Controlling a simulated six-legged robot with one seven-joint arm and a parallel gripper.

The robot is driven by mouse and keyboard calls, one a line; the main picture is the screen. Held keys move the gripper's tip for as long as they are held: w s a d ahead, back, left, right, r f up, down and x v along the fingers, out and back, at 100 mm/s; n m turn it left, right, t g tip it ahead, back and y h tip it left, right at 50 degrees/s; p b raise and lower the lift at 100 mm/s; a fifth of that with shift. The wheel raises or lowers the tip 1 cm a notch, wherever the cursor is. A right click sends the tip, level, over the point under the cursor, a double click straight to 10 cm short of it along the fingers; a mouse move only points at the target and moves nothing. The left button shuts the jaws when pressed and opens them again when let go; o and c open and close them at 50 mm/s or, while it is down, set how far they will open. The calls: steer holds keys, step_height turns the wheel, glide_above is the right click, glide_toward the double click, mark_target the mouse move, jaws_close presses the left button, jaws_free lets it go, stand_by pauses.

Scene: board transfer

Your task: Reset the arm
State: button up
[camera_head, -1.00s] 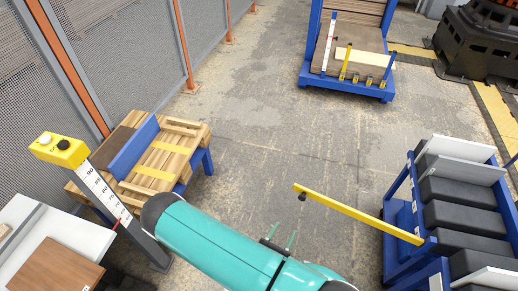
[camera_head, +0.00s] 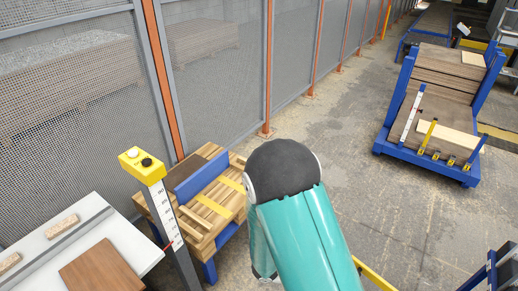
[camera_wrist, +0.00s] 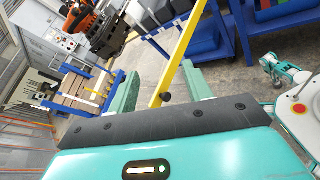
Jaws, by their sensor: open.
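My teal arm (camera_head: 305,235) rises from the bottom of the head view, its dark rounded joint (camera_head: 283,167) near the middle. My gripper (camera_wrist: 163,88) shows in the wrist view, with its two green fingers spread apart and nothing held between them. A yellow bar (camera_wrist: 183,58) passes behind the gap between the fingers, and I cannot tell how far off it is. The gripper is not visible in the head view.
A white table (camera_head: 110,238) holds a brown board (camera_head: 102,268). A blue board cart (camera_head: 425,160) stands at right. Mesh fencing (camera_head: 220,60) lines the left. Floor between is clear.

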steer(key=s+a+r+m+t+y, duration=0.1)
steer(key=r+m+y, duration=0.3)
steer(key=r, duration=0.5)
steer(key=s+a+r+m+t+y, duration=0.2)
steer(key=r+y, duration=0.4)
steer(key=r, duration=0.4)
steer(key=s+a+r+m+t+y, duration=0.2)
steer(key=r+m+y, duration=0.3)
steer(key=r, duration=0.5)
steer(key=shift+s+a+m+t, duration=0.15)
steer(key=shift+a+m+t, duration=0.3)
steer(key=shift+t, duration=0.25)
steer(key=c, duration=0.3)
steer(key=shift+d, duration=0.2)
